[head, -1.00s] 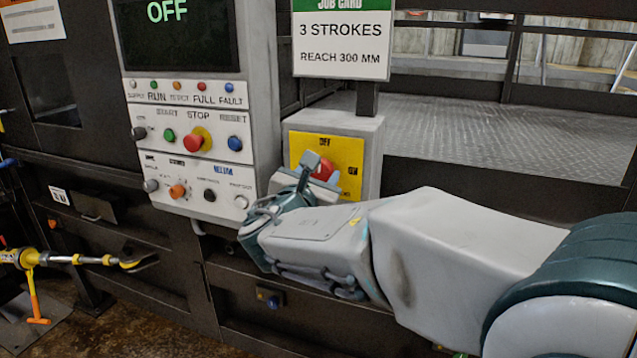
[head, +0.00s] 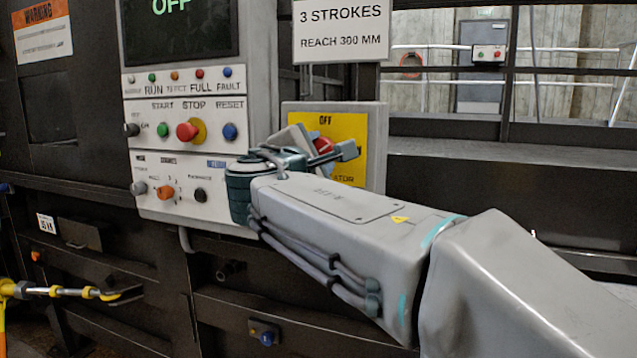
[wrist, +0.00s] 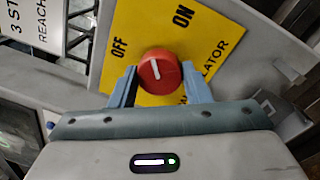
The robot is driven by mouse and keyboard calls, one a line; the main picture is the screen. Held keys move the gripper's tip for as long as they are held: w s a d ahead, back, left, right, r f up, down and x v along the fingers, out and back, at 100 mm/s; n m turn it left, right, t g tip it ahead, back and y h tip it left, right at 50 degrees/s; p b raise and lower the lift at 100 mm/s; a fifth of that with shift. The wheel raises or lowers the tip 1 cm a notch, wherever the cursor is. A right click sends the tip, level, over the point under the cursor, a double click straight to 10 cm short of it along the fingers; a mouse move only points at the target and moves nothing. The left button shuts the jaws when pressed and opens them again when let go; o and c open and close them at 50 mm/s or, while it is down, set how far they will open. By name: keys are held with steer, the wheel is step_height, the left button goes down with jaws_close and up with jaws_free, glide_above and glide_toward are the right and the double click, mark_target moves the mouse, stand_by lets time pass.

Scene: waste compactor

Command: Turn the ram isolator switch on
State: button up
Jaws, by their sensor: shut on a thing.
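The ram isolator switch is a round red knob (wrist: 160,72) on a yellow plate (wrist: 215,45) marked OFF and ON. In the wrist view the knob's white line points up and slightly left, between the two words. My gripper (wrist: 160,88) has one finger on each side of the knob and is shut on it. In the head view my gripper (head: 322,150) reaches the yellow plate (head: 347,130) from the front.
Left of the switch is a control panel (head: 180,185) with several buttons, including a red STOP button (head: 187,131), and a screen (head: 178,30) reading OFF. A job card (head: 340,30) hangs just above the switch box. A yellow-ended bar (head: 50,291) is at lower left.

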steer(key=shift+f+m+h+b, duration=0.15)
steer(key=shift+m+h+b, duration=0.15)
steer(key=shift+m+b, duration=3.6)
steer(key=o, duration=1)
steer(key=r+v, duration=0.1)
steer(key=v, duration=1.2)
steer(key=shift+s+a+f, duration=0.2)
steer(key=shift+s+f, duration=0.2)
steer(key=shift+f, duration=0.05)
